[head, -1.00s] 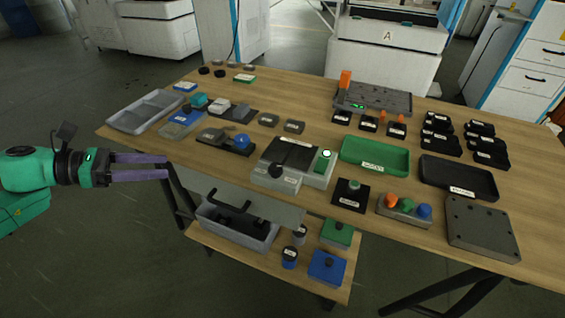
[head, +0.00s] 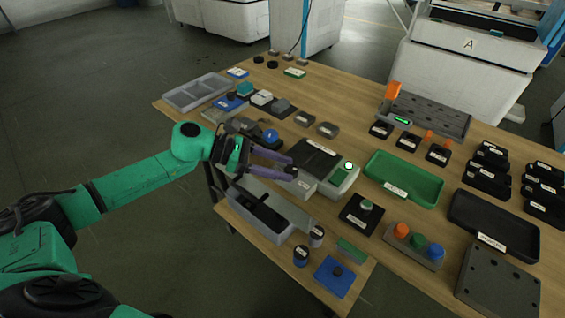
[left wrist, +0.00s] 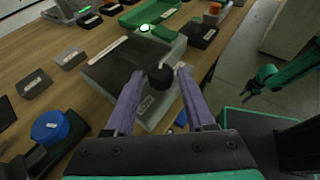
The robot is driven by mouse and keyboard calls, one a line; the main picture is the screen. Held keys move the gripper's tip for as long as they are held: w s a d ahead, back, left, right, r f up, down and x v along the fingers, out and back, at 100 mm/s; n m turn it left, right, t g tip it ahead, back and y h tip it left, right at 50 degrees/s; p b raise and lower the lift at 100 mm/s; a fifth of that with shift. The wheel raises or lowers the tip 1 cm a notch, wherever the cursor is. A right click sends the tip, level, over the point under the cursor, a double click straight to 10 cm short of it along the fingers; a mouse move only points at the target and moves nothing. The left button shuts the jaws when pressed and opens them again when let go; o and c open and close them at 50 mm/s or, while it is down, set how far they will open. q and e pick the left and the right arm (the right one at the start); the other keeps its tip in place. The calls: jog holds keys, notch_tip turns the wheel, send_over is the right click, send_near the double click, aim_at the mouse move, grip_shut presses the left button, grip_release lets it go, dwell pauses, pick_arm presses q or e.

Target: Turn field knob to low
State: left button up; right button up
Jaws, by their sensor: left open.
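The black round knob (left wrist: 160,76) is on the front of a grey box-shaped unit (left wrist: 160,105) with a dark top. It sits between the tips of my left gripper (left wrist: 160,73) in the left wrist view. The purple fingers are spread on either side of it; I cannot tell whether they touch it. In the head view my left gripper (head: 292,168) reaches the front of the unit (head: 343,176), and its fingers mostly hide the knob. Part of my right arm (left wrist: 285,75) shows at the right of the left wrist view.
A lit green indicator (head: 349,166) is on the unit. A green tray (head: 405,180) and a small black plate with a knob (head: 362,213) stand to its right. A blue knob (left wrist: 50,127) is near my left gripper. A lower shelf holds a grey bin (head: 262,212).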

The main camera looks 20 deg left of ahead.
pick_arm(q)
jog(key=shift+d+f, duration=0.1)
jog(key=shift+d, duration=0.15)
grip_shut()
